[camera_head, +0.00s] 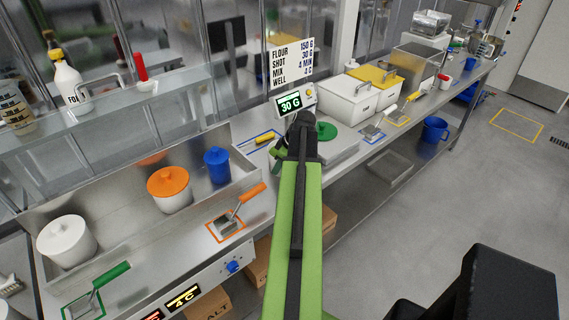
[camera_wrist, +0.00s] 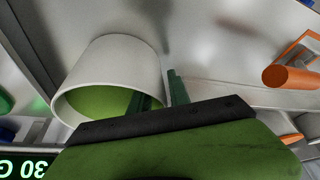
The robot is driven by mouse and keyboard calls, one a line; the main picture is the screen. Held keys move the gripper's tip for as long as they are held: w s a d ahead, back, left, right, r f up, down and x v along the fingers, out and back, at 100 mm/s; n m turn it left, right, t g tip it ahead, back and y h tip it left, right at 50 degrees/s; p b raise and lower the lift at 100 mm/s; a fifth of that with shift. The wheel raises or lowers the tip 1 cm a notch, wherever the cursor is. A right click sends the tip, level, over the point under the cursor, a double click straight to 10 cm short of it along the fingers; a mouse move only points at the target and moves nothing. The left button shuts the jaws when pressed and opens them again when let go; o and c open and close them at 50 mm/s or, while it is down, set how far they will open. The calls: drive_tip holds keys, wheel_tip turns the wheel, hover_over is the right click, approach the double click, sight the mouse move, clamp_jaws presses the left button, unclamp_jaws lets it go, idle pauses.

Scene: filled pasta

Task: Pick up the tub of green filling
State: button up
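In the wrist view a white tub (camera_wrist: 115,65) with green filling (camera_wrist: 98,103) inside lies close ahead of my gripper (camera_wrist: 161,88), its open mouth toward the camera. The two dark green fingers are apart. One overlaps the tub's mouth and the other is just right of its wall. I cannot tell if they touch it. In the head view my gripper (camera_head: 303,122) is over the counter, beside the 30 G display. A round green top (camera_head: 326,131) shows just right of it. My arm hides much of what is below.
A white tub (camera_head: 67,240) is farther left. White bins (camera_head: 347,98) stand behind right. The floor at right is open.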

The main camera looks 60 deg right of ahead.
clamp_jaws()
idle(1.2)
